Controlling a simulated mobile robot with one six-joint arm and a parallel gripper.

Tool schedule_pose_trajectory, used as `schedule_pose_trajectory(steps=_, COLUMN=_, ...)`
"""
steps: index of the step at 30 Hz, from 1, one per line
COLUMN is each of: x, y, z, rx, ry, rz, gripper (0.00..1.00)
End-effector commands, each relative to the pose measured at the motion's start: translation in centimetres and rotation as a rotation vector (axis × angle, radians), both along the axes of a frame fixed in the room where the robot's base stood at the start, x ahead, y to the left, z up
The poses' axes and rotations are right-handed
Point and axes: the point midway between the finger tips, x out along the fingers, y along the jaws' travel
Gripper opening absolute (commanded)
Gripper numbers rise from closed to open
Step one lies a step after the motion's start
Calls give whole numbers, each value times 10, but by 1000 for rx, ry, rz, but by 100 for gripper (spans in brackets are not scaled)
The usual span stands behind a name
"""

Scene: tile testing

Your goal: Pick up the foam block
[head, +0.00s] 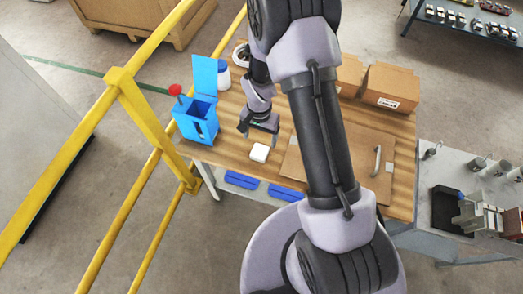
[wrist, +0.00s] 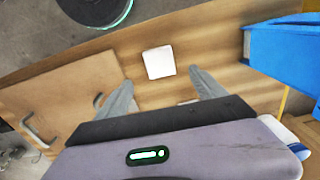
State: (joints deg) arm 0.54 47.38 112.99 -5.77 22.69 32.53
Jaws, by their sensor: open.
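The foam block (head: 259,152) is a small white block lying on the wooden table top (head: 228,151), near its front edge. In the wrist view the white block (wrist: 158,62) lies flat, a little beyond the fingertips and roughly midway between them. My gripper (head: 259,129) points down over the table just behind the block in the head view. Its two fingers are spread apart with nothing between them, and they also show in the wrist view (wrist: 163,86). I cannot tell its exact height above the table.
A blue box (head: 197,121) with a raised lid and red knob stands left of the gripper. A brown board with a metal handle (head: 377,161) lies to the right. Cardboard boxes (head: 389,87) stand at the back. Yellow railing (head: 126,86) runs along the left.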

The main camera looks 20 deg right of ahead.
Motion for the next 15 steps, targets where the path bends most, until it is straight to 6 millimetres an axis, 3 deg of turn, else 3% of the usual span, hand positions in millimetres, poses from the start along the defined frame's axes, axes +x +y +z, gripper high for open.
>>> schedule_pose_trajectory(steps=1, x=-1, y=0, z=-18, rx=0, ry=4, rz=0, gripper=80)
schedule_pose_trajectory(steps=3, x=-1, y=0, z=-32, rx=0, ry=2, rz=0, gripper=80)
schedule_pose_trajectory(steps=10, x=-1, y=1, z=-54, rx=0, ry=1, rz=0, gripper=80)
schedule_pose_trajectory(steps=15, x=-1, y=2, z=-89, rx=0, ry=2, rz=0, gripper=80)
